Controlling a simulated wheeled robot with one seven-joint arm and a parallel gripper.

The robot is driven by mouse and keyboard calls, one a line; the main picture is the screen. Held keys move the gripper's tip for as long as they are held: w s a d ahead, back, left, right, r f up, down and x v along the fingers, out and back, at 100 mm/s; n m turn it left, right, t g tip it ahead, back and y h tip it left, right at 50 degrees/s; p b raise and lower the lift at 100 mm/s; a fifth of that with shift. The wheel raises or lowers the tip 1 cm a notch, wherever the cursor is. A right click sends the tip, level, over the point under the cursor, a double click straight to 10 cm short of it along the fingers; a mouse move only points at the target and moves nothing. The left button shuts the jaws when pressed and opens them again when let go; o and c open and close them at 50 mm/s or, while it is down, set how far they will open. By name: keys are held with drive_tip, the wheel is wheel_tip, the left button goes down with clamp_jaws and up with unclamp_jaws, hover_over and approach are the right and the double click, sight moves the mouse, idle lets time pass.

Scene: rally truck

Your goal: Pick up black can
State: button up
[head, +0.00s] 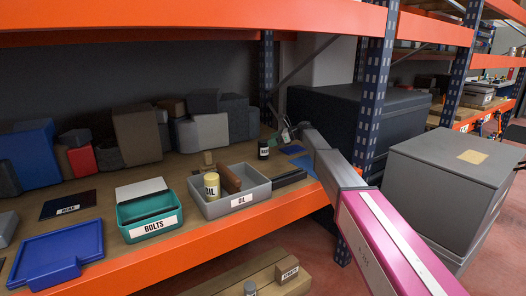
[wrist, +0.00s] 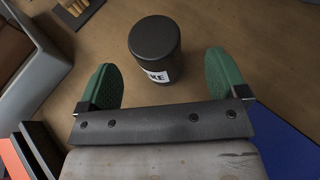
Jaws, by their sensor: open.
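The black can (head: 263,150) stands upright on the wooden shelf, right of the grey OIL bin, in the head view. In the wrist view the black can (wrist: 154,48) has a white label partly reading "KE" and sits just beyond and between my fingertips. My gripper (wrist: 164,82) is open, with one green finger pad on each side and nothing held between them. In the head view my gripper (head: 287,134) is small, just right of the can, and its fingers are hard to make out.
A grey bin (head: 240,203) marked OIL holds a yellow can (head: 212,186) and a brown block. A teal BOLTS bin (head: 150,222) and a blue tray (head: 58,252) stand left. Grey blocks line the back. A blue-grey upright post (head: 372,95) stands close to my arm.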

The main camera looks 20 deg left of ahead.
sight(263, 142)
drive_tip(key=shift+s+x, duration=0.15)
drive_tip(key=shift+x, duration=1.35)
drive_tip(key=shift+s+x, duration=0.1)
drive_tip(key=shift+x, duration=1.35)
drive_tip(key=shift+r, duration=0.15)
drive_tip(key=c, duration=1.2)
